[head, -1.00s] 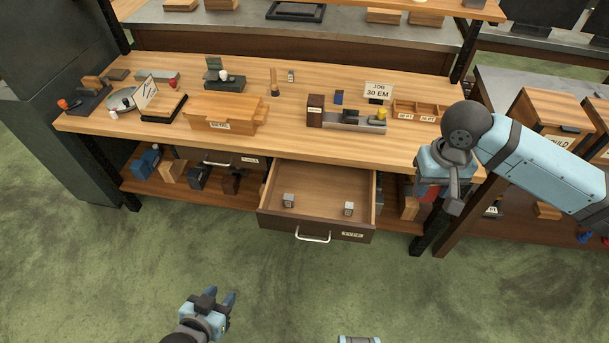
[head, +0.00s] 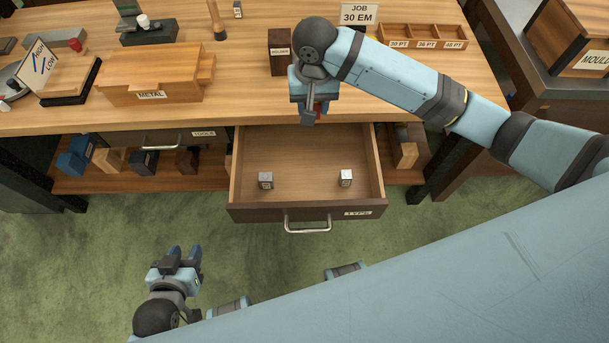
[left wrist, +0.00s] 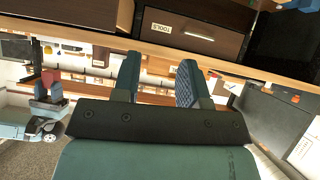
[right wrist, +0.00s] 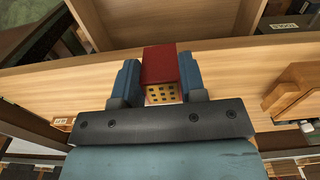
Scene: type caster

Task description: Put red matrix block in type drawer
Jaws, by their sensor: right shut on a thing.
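The red matrix block (right wrist: 160,64) is between the fingers of my right gripper (right wrist: 160,82), which is shut on it. In the head view my right gripper (head: 312,112) is over the bench's front edge, above the back of the open type drawer (head: 290,213); a bit of red (head: 319,106) shows there. The drawer holds two small grey metal blocks, one left (head: 265,180) and one right (head: 346,177), with bare floor between them. My left gripper (head: 180,258) is open and empty, low in front of the bench, left of the drawer.
The closed tools drawer (head: 170,139) is left of the type drawer. Several blocks stand on the lower shelf.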

